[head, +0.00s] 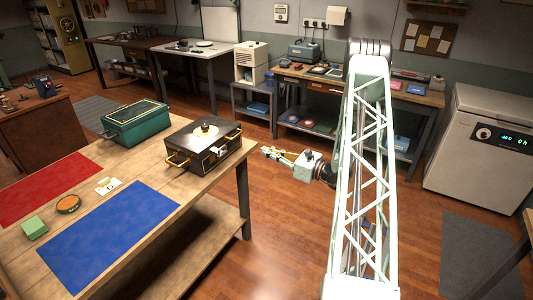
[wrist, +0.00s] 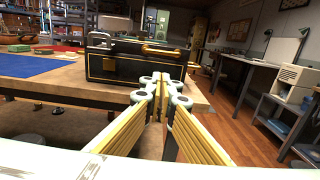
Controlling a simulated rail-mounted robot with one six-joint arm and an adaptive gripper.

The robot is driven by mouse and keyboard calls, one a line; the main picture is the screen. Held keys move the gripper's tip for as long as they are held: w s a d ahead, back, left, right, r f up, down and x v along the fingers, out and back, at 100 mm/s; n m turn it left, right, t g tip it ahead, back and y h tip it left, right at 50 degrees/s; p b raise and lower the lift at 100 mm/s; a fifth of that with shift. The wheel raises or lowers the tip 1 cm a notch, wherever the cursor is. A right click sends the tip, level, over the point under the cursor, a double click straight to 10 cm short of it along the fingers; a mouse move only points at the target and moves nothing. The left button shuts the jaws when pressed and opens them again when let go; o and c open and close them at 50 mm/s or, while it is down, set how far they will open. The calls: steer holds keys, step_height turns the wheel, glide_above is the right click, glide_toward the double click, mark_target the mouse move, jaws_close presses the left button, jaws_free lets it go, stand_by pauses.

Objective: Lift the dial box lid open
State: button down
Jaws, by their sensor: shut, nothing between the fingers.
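The dial box (head: 203,143) is black with gold trim, a pale round dial on top and brass side handles. It stands near the right end of the wooden table, and its lid looks closed. In the wrist view the box (wrist: 130,66) is straight ahead, with a latch-like metal piece at its upper left and a brass handle on its right part. My gripper (head: 266,151) is to the right of the box, beyond the table edge and apart from it. In the wrist view its yellow fingers (wrist: 163,84) are together and empty, overlapping the view of the box's lower right.
A green box (head: 135,123) stands left of the dial box on the table (head: 205,195).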

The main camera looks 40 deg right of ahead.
steer(key=shift+w, duration=0.1)
stand_by(0.3)
steer(key=x, duration=0.9)
steer(key=shift+w+p, duration=0.35)
steer(key=shift+w, duration=0.05)
steer(key=shift+b+x, duration=0.7)
steer(key=shift+x, duration=2.8)
stand_by(2.3)
steer(key=shift+s+r, duration=0.1)
steer(key=shift+s, duration=0.15)
